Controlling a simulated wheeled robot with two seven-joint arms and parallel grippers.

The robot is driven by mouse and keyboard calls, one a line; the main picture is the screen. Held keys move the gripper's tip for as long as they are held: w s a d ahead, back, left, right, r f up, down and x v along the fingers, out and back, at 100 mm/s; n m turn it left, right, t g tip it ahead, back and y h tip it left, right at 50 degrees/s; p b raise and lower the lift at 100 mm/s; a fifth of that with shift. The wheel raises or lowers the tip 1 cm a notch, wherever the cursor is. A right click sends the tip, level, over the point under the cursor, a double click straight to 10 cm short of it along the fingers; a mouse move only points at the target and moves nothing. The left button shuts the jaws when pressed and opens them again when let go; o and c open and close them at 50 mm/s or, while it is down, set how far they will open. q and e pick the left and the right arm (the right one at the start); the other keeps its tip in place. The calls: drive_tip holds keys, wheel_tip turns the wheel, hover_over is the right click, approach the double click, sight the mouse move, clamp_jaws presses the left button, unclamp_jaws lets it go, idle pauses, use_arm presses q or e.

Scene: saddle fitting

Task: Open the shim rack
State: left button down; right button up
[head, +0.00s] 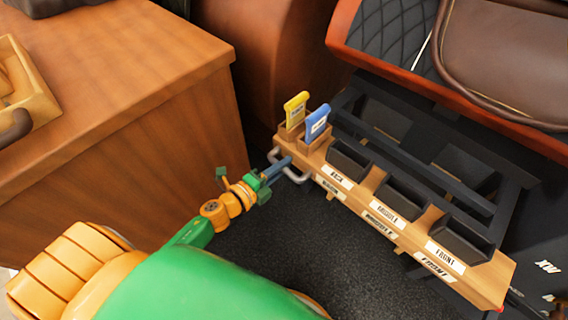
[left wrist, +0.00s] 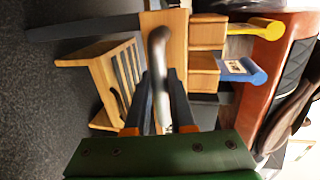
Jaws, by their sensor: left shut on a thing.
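The shim rack is a long wooden bar (head: 395,232) with white labels, beside a black frame (head: 408,165). Its dark pads (head: 400,196) sit in several slots between wooden dividers. A grey loop handle (head: 302,179) is at its left end; it also shows in the left wrist view (left wrist: 158,50). My left gripper (head: 281,167) is shut on the handle, and its dark fingers (left wrist: 163,92) flank the bar in the left wrist view. A yellow-tabbed shim (head: 295,110) and a blue-tabbed shim (head: 318,123) stand upright in wooden holders at that end. My right gripper is not in view.
A wooden cabinet (head: 130,90) stands at the left, with a light wooden tray (head: 38,100) on it. A brown leather saddle (head: 505,55) lies on a quilted, red-edged surface (head: 392,30) at the upper right. Dark floor (head: 290,250) is clear below the rack.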

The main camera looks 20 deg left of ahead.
use_arm(q)
drive_tip(key=c, duration=0.9)
unclamp_jaws()
drive_tip(key=shift+o, duration=0.7)
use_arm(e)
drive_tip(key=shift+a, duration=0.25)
use_arm(q)
drive_tip(key=v, duration=0.7)
drive_tip(key=shift+p, duration=0.45)
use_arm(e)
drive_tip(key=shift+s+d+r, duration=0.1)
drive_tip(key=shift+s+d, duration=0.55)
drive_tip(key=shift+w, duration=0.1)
